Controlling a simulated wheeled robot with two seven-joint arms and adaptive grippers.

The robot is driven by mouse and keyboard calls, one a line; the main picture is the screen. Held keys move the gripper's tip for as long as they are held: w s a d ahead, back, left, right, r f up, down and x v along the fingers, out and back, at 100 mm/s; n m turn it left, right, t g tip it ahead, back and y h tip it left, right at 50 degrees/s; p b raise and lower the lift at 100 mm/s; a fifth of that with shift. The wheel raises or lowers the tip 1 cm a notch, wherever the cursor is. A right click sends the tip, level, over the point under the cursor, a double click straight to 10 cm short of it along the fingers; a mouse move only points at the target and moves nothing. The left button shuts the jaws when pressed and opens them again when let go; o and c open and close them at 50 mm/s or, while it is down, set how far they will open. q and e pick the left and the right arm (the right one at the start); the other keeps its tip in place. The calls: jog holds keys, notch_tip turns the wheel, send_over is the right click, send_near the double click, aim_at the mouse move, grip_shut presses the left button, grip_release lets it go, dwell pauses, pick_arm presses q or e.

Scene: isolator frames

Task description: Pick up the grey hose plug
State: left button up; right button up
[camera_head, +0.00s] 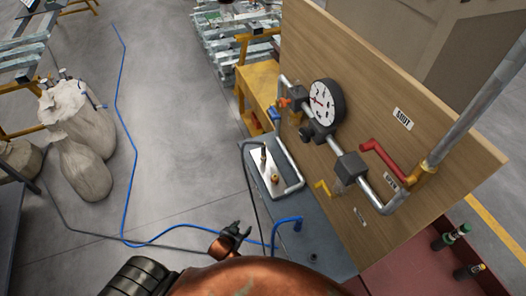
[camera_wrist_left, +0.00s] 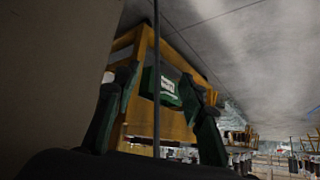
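My left gripper (camera_head: 238,231) is in front of the bench's near end, mostly hidden by my copper-coloured arm. In the left wrist view its two dark fingers (camera_wrist_left: 165,88) stand apart. A thin dark hose (camera_wrist_left: 157,50) runs upright through the view between them, with no plug visible on it there. In the head view a dark grey hose (camera_head: 249,188) drops from the bench edge toward the gripper. A small dark upright fitting (camera_head: 263,153) stands on a pale plate; I cannot tell whether it is the grey hose plug. My right gripper is not in view.
A wooden panel (camera_head: 375,110) with a gauge (camera_head: 322,103), pipes and a red lever stands behind the grey bench top (camera_head: 285,205). A blue hose (camera_head: 133,150) crosses the floor to a blue connector (camera_head: 297,223) on the bench. Sacks (camera_head: 85,168) stand at left; the floor between is open.

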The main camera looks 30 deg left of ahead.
aim_at(262, 150)
pick_arm(q)
jog(key=w+a+r+n+t+y, duration=0.15)
jog(key=w+r, duration=0.25)
jog(key=r, duration=1)
jog(key=w+a+r+t, duration=0.2)
jog(key=w+r+t, duration=0.15)
jog(key=r, duration=0.95)
jog(key=w+d+r+t+h, duration=0.1)
jog(key=w+d+r+t, duration=0.3)
jog(key=w+r, duration=0.4)
jog(key=shift+m, duration=0.25)
jog(key=w, duration=0.4)
jog(key=w+r+b, duration=0.1)
jog(key=w, duration=0.1)
jog(key=shift+w, duration=0.1)
jog(key=shift+w+a, duration=0.1)
jog(key=shift+w, duration=0.25)
grip_shut()
